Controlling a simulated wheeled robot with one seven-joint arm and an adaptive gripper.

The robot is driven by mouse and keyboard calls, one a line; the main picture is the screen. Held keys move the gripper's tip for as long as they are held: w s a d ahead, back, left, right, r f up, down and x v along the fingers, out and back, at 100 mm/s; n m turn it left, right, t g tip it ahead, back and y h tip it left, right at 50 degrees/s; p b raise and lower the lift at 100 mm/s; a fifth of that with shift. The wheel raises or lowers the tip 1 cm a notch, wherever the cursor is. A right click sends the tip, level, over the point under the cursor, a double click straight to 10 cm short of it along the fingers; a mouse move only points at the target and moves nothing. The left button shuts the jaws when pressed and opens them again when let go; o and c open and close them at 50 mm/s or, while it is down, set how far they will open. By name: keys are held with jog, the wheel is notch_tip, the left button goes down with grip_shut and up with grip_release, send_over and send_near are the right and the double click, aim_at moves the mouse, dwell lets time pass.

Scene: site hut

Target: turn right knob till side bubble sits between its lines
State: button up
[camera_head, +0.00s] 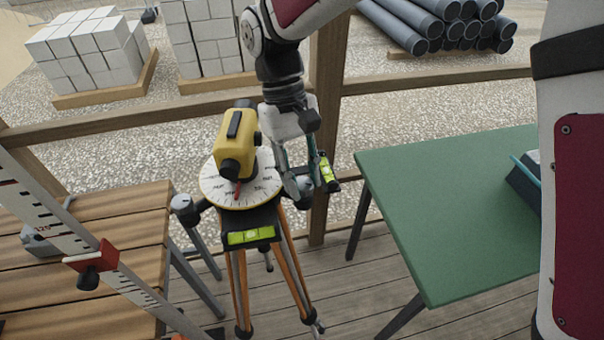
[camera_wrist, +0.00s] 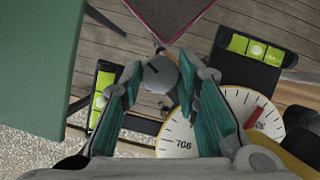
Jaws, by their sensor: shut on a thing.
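A yellow level instrument (camera_head: 237,143) with a white numbered dial (camera_head: 212,189) stands on a tripod with orange legs (camera_head: 293,262). My gripper (camera_head: 297,180) is at the right side of the dial, shut on the grey right knob (camera_wrist: 160,74), which shows between the teal fingers in the wrist view. The side vial (camera_head: 327,171), yellow-green in a black holder, is just right of my gripper. It also shows at the left in the wrist view (camera_wrist: 100,98); its bubble is too small to place against the lines. A front vial (camera_head: 250,236) is below the dial.
A grey left knob (camera_head: 182,203) sits left of the dial. A green table (camera_head: 450,210) stands right, and a wooden bench (camera_head: 120,215) left. A wooden rail (camera_head: 430,79) runs behind.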

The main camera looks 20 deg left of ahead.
jog(key=o, duration=1.1)
jog(key=shift+o, duration=0.2)
jog(key=v, duration=1.2)
jog(key=shift+d+r, duration=0.1)
jog(key=shift+d, duration=0.05)
